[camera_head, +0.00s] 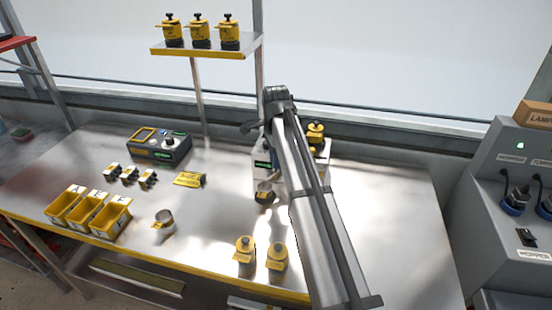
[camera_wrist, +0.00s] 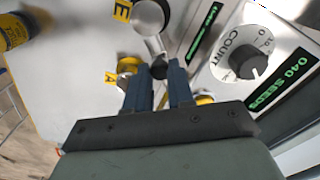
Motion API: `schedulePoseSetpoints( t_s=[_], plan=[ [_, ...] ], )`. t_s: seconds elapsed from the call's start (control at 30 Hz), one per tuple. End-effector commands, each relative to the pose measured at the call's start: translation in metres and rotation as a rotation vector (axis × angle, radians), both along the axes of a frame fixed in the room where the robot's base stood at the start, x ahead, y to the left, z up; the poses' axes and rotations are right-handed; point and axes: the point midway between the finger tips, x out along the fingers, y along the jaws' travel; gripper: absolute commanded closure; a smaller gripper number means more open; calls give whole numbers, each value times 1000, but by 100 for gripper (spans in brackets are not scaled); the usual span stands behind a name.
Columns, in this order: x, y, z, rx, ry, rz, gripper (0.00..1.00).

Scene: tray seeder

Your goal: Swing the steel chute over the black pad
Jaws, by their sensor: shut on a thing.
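In the wrist view my gripper (camera_wrist: 158,88) has its two blue fingers close together at a dark knob (camera_wrist: 158,70). The knob sits at the near end of the steel chute (camera_wrist: 152,42), whose bright round part is at the top of the view. In the head view a dark round patch (camera_head: 265,199), possibly the black pad, lies in front of the white seeder (camera_head: 292,180). I cannot tell how the chute lines up with it. My arm hides my fingertips there.
The seeder's COUNT dial (camera_wrist: 240,55) stands close to the right of my fingers. Yellow-topped pots (camera_head: 245,252) stand at the table's front edge. A steel cup (camera_head: 163,220), yellow bins (camera_head: 112,217) and a dark control box (camera_head: 160,146) are to the left.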

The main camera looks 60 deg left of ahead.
Motion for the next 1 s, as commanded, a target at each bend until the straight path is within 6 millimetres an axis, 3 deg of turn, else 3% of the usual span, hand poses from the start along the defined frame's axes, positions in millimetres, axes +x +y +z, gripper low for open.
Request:
schedulePoseSetpoints(
  t_s=[0.13, 0.17, 0.4, 0.77, 1.0],
  plan=[
    [0, 1, 1, 3, -1, -1, 100],
    [0, 1, 1, 3, -1, -1, 75],
    [0, 1, 0, 2, 0, 0, 52],
    [0, 1, 5, 2, 0, 1, 52],
    [1, 2, 41, 3, -1, 1, 52]
  ],
)
